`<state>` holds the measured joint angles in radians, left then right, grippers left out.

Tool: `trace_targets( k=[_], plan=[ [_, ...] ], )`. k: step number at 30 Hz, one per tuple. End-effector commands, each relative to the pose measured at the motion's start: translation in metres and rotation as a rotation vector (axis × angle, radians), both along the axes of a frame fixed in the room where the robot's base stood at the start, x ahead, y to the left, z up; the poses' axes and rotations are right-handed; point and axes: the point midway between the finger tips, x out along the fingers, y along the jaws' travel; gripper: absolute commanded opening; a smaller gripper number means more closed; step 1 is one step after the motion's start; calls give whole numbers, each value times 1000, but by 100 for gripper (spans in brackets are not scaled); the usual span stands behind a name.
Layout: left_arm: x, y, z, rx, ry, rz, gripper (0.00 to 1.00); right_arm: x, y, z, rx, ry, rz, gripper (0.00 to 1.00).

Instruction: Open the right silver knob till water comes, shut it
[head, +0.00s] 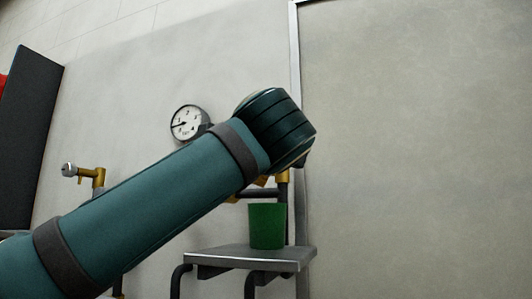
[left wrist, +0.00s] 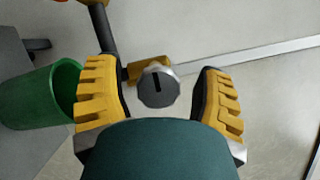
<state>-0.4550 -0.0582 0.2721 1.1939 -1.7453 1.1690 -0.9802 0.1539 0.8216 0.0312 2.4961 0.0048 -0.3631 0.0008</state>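The right silver knob (left wrist: 158,87) is a faceted disc with a dark slot on its face, on a brass fitting (left wrist: 136,70). The slot stands roughly upright in the left wrist view. My left gripper (left wrist: 157,72) is open, its two yellow fingers on either side of the knob with gaps on both sides. In the head view my left arm hides this knob and the fingers. A green bucket (head: 267,226) stands below; it also shows in the left wrist view (left wrist: 38,97). I cannot tell whether water runs. My right gripper is not in view.
Another silver knob (head: 68,170) on a brass valve (head: 93,175) is at the left. A round gauge (head: 187,123) hangs on the wall. The bucket stands on a grey stand (head: 215,256). A dark panel (head: 28,125) is at far left. A plain wall panel fills the right.

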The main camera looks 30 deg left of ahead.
Motion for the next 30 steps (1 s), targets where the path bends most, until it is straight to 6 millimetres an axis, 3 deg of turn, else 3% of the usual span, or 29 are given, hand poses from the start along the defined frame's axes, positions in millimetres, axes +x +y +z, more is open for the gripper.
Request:
trace_targets(
  k=[11, 24, 30],
  plan=[
    [-5, -4, -2, 0, 2, -1, 67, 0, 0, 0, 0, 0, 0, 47],
    [-72, -50, -12, 0, 0, -1, 67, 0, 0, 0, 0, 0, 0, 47],
    [-92, -64, -16, 1, 1, -2, 67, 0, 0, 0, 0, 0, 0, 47]
  ],
)
